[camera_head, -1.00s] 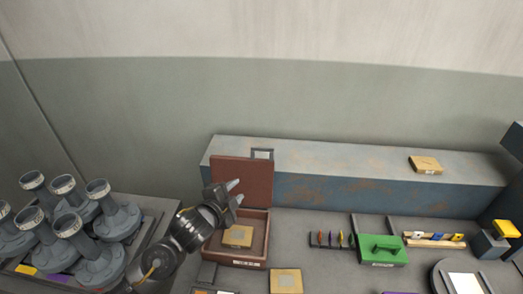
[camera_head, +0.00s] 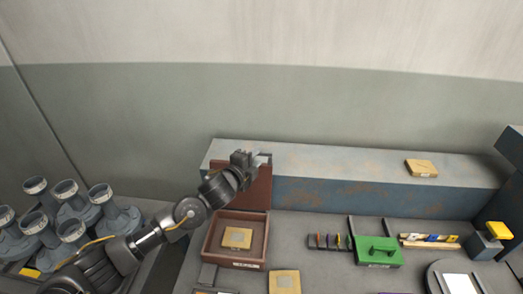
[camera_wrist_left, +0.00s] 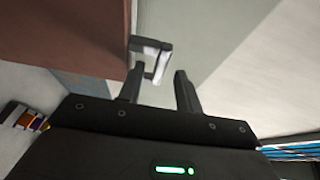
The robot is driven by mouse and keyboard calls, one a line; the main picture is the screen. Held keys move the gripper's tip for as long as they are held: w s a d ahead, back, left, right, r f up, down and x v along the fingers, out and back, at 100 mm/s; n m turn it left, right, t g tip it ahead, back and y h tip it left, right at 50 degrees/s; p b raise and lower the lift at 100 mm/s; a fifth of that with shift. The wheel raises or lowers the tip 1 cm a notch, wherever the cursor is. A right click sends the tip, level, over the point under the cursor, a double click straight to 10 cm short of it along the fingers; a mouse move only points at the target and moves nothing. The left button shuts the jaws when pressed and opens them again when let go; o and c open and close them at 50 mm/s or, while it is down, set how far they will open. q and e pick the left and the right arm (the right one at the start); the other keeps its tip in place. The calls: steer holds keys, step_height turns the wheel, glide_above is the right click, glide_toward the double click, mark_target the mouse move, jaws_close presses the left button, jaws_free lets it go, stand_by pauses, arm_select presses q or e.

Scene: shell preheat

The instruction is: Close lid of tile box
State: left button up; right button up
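The tile box (camera_head: 209,243) is a brown open box on the bench with a tan tile (camera_head: 237,238) inside. Its brown lid (camera_head: 257,190) stands upright at the back, against the blue-grey ledge; it also fills the upper left of the left wrist view (camera_wrist_left: 60,35). A pale metal loop handle (camera_wrist_left: 165,62) is at the lid's edge. My left gripper (camera_head: 260,158) is at the lid's top. In the left wrist view its fingers (camera_wrist_left: 157,88) are apart, with the handle just beyond and between the tips; contact cannot be told. My right gripper is not in view.
A long blue-grey ledge (camera_head: 350,190) runs behind, with a tan tile (camera_head: 421,168) on it. Another tile (camera_head: 284,281) lies in front. Grey flanged pipes (camera_head: 115,220) stand at left.

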mark_target(260, 155)
arm_select(q)
steer(key=shift+p+x, duration=0.4)
steer(key=shift+x, duration=1.55)
jaws_close()
